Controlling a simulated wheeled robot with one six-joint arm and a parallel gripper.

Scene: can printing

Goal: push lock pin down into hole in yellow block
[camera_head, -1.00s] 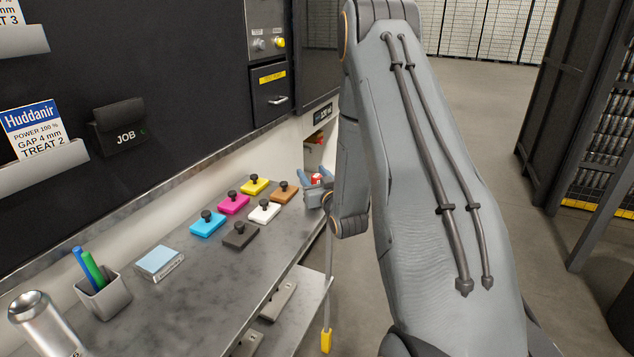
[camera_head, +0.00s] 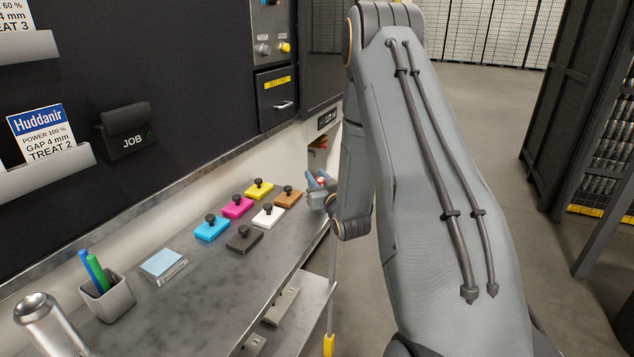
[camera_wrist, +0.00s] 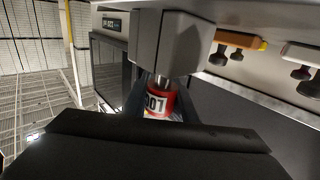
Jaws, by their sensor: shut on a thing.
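The lock pin has a red head with a white, partly hidden lettered label; it shows in the wrist view (camera_wrist: 160,102) and as a small red spot in the head view (camera_head: 321,181). My gripper (camera_head: 319,182) is shut on this head at the far end of the bench. The wrist picture looks upside down. There, the pin's metal shank meets a grey block (camera_wrist: 172,45); its depth in any hole is hidden. A yellow block (camera_head: 329,345) hangs low on a line beside the bench. I see no hole in it.
Several coloured pads with black knobs, among them a yellow one (camera_head: 259,190) and a brown one (camera_head: 288,197), lie on the grey bench (camera_head: 215,283). A pen cup (camera_head: 110,300) and a can (camera_head: 45,320) stand nearer. Open floor lies to the right.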

